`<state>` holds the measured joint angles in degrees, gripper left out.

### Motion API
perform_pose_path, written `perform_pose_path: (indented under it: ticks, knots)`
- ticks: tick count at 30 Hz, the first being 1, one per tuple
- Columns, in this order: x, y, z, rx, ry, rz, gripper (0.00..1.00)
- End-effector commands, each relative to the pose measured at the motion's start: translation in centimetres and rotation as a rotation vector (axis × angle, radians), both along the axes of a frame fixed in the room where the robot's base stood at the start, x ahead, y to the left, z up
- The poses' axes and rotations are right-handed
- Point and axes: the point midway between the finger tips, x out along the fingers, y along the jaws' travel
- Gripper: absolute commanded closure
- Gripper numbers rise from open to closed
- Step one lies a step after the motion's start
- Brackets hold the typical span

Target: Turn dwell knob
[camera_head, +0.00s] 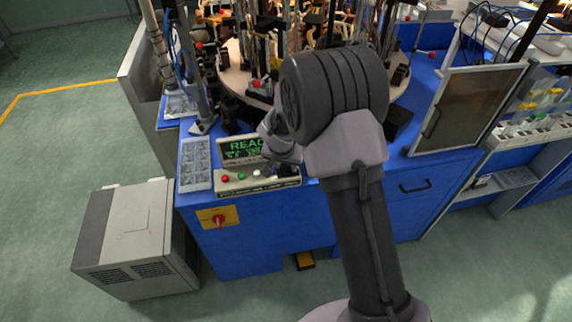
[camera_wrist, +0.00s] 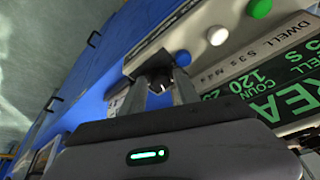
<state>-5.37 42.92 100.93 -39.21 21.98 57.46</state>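The control panel (camera_head: 235,187) sits at the front edge of the blue machine, below a green-lit display (camera_head: 242,147). In the wrist view, a small dark knob (camera_wrist: 158,76) stands at the panel's edge, and a "DWELL" label (camera_wrist: 290,35) shows on the display. My gripper (camera_wrist: 160,84) is at this knob, with its two grey fingers apart and one on either side of it. I cannot tell whether the fingers press on the knob. In the head view, my wrist hides much of the gripper (camera_head: 265,168) and the right part of the panel.
A tray (camera_head: 196,165) stands left of the panel, and a red switch on a yellow plate (camera_head: 218,219) is below. A grey cabinet (camera_head: 130,240) stands on the floor at left.

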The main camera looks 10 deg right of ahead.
Motion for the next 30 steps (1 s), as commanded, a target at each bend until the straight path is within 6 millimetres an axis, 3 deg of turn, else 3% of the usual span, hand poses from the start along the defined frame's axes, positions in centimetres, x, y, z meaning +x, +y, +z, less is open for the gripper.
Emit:
perform_pose_path:
  ticks: [1, 7, 17, 30]
  knots:
    - [0.0, 0.0, 0.0, 0.0, 0.0, 0.0, 0.63]
    - [0.0, 0.0, 0.0, 0.0, 0.0, 0.0, 1.0]
    - [-0.1, 0.0, 0.1, 0.001, 0.003, 0.035, 1.0]
    - [-0.2, -0.3, 1.2, 0.003, 0.008, 0.3, 1.0]
